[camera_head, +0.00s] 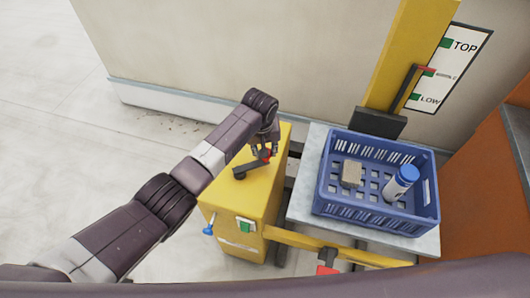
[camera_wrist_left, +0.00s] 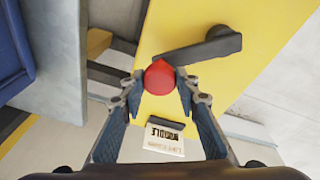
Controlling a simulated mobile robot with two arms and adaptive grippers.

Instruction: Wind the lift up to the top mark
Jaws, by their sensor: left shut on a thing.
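My left gripper (camera_head: 266,153) is over the yellow winch box (camera_head: 240,205), shut on the red knob (camera_wrist_left: 160,77) of the dark crank (camera_wrist_left: 200,48). The crank arm runs from the knob to its hub at the upper right in the left wrist view. In the head view the crank (camera_head: 245,168) is partly hidden by the gripper. The lift platform (camera_head: 312,160) carries a blue crate (camera_head: 375,217). A red pointer (camera_head: 427,69) is at about the middle mark of the scale board (camera_head: 462,62), between LOW and TOP. My right gripper is not in view.
In the crate are a beige block (camera_head: 351,173) and a blue-and-white bottle (camera_head: 401,183). The yellow mast (camera_head: 405,55) stands behind the platform. A blue-handled lever (camera_head: 208,230) is on the box's left side. An orange cabinet (camera_head: 490,185) is at the right. Floor at the left is clear.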

